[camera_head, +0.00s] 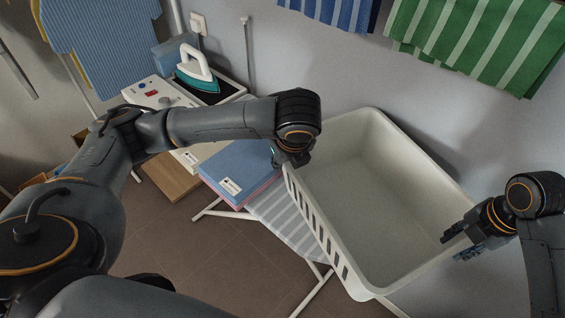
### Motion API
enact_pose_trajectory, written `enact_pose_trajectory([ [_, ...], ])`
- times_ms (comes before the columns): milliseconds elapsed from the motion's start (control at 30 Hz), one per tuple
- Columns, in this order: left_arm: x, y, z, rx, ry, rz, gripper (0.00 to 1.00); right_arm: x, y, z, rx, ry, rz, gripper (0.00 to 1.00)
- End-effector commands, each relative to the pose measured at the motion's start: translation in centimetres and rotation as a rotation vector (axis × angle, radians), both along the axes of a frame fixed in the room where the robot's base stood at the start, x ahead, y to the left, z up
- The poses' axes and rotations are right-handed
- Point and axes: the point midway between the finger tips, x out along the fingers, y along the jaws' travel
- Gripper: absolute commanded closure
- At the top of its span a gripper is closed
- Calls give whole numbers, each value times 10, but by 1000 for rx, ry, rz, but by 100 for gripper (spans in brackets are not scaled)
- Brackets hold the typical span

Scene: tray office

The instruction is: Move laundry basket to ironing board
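The white laundry basket (358,178) is large and looks empty, with slots along its left wall. It is over the right part of the ironing board (272,212), which has a grey striped cover and white legs. I cannot tell whether the basket rests on the board. My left gripper (281,160) points down at the basket's left rim, its fingertips mostly hidden. My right gripper (450,247) is at the basket's right rim, with its fingers around the rim near the corner. Whether either is closed on it is unclear.
A blue folded stack (238,172) lies on the board left of the basket. Striped blue (335,10) and green (475,38) cloths hang on the wall. A blue striped shirt (105,40) hangs at the left.

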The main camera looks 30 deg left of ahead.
Motion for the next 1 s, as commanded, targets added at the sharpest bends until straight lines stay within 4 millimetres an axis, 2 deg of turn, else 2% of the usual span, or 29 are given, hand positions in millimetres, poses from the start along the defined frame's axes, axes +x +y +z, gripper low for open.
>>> enact_pose_trajectory([
  [33, -3, -4, 13, -1, -6, -3, 70, 0, 0, 0, 1, -1, 0, 70],
  [200, -15, -12, 47, 1, -6, -2, 70, 0, 0, 0, 1, -1, 0, 70],
  [400, -20, -16, 63, 2, -3, 1, 70, 0, 0, 0, 1, -1, 1, 70],
  [567, -23, -17, 68, 3, 0, 1, 70, 0, 0, 3, 0, -3, 1, 70],
  [767, -23, -18, 68, 3, 1, 1, 70, 1, -4, 25, -4, -9, 1, 70],
  [1000, -23, -18, 68, 2, 0, 2, 70, -3, -8, 74, -2, -8, 1, 70],
])
